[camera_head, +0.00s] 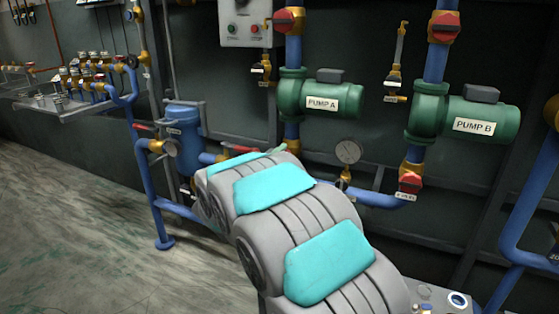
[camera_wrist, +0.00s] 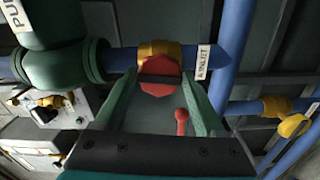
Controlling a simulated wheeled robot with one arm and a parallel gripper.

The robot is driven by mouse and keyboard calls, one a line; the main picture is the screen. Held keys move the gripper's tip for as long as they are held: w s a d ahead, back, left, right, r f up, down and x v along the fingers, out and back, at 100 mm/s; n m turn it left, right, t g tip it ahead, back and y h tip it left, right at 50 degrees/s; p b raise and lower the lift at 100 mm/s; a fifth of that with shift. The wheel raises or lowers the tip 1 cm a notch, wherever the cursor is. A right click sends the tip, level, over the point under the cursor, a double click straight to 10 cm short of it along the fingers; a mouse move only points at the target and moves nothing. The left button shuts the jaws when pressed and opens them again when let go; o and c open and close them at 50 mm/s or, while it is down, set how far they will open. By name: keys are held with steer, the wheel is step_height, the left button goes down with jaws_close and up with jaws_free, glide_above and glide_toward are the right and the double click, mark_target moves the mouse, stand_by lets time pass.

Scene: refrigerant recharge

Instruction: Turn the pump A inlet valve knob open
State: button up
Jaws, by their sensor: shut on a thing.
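The pump A inlet valve knob (camera_wrist: 158,88) is red, on a brass valve body (camera_wrist: 160,48) in a blue pipe, beside a white tag reading A INLET (camera_wrist: 203,62). My gripper (camera_wrist: 159,77) has one green finger on each side of the knob and is shut on it. A dark bar crosses the knob's face; its exact turn is hard to read. In the head view, pump A (camera_head: 320,98) is a green pump on a vertical blue pipe. My arm hides the knob and gripper there.
Pump B (camera_head: 470,122) stands to the right, with a red-knobbed valve (camera_head: 410,183) below it. A pressure gauge (camera_head: 348,152) is close to my arm. A red lever (camera_wrist: 182,120) shows between my fingers in the wrist view. The floor at left (camera_head: 80,230) is clear.

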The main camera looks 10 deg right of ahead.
steer(key=o, duration=1.4)
steer(key=shift+n, duration=0.3)
steer(key=shift+o, duration=0.2)
steer(key=v, duration=0.7)
